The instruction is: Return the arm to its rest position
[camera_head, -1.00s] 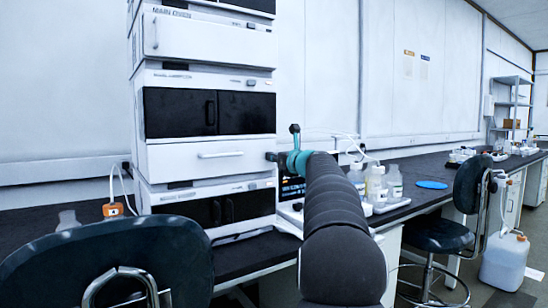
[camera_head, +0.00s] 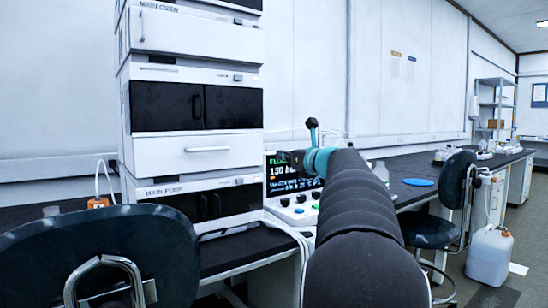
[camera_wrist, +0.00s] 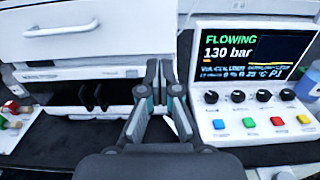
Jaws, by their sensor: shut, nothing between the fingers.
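My arm (camera_head: 355,225) reaches forward from the bottom of the head view toward the bench. My gripper (camera_wrist: 160,75) is shut and empty in the wrist view, its fingers together and pointing ahead. In the head view my gripper (camera_head: 284,157) is small, at the arm's far end, just right of the instrument stack and in front of the display. The wrist view shows it between the stack's lower drawers and the control panel (camera_wrist: 258,90). The panel's screen reads FLOWING and 130 bar. Whether the fingers touch anything is unclear.
The white instrument stack (camera_head: 194,147) stands left of the arm on the dark bench. A black chair (camera_head: 95,258) is at the front left, and another chair (camera_head: 455,195) is at the right. A white jug (camera_head: 490,255) stands on the floor.

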